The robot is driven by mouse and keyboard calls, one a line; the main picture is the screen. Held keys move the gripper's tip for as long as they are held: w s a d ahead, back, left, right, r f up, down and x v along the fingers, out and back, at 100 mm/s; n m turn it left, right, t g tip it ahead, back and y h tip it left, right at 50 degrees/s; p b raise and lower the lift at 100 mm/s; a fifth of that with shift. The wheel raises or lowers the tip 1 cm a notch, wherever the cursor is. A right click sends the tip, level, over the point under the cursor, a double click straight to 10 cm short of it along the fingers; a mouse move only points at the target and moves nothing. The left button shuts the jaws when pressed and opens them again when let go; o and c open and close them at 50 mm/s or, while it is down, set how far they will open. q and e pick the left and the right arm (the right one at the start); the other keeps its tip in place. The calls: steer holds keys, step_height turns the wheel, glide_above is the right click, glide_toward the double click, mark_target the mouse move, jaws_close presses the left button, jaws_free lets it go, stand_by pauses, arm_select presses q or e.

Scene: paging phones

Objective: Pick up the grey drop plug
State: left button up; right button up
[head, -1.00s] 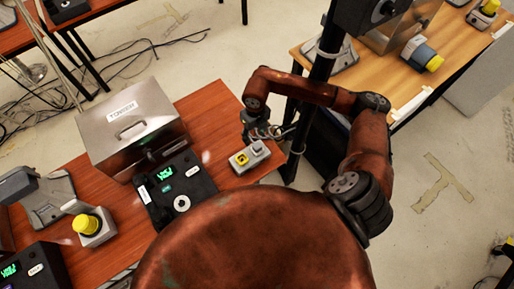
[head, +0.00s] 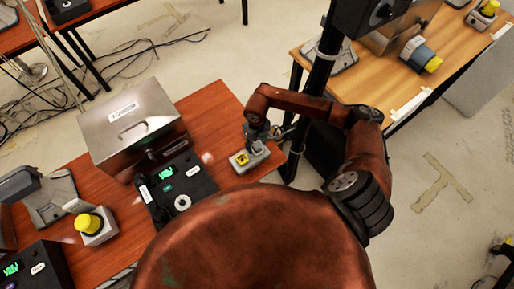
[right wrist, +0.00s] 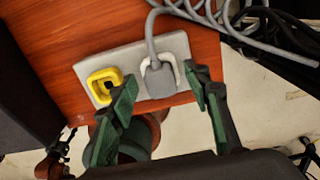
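The grey drop plug (right wrist: 160,82), with a grey cord coming out of its top, sits in a white-rimmed socket on a light grey plate (right wrist: 126,60). The plate also carries a yellow-rimmed socket (right wrist: 101,86) to the left. My right gripper (right wrist: 162,85) is open, with one dark green finger on each side of the plug; I cannot tell whether they touch it. In the head view the right gripper (head: 256,143) is over the right part of the plate (head: 240,168) and hides most of the plug.
A black phone unit (head: 185,185) with a green display and a steel box (head: 132,125) stand left of the plate on the red-brown table (head: 208,105). A coiled grey cord (right wrist: 235,30) runs over the table edge. A black post (head: 318,75) stands to the right.

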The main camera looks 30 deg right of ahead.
steer(key=c, duration=1.1)
steer(key=shift+r, duration=0.1)
steer(key=shift+c, duration=0.2)
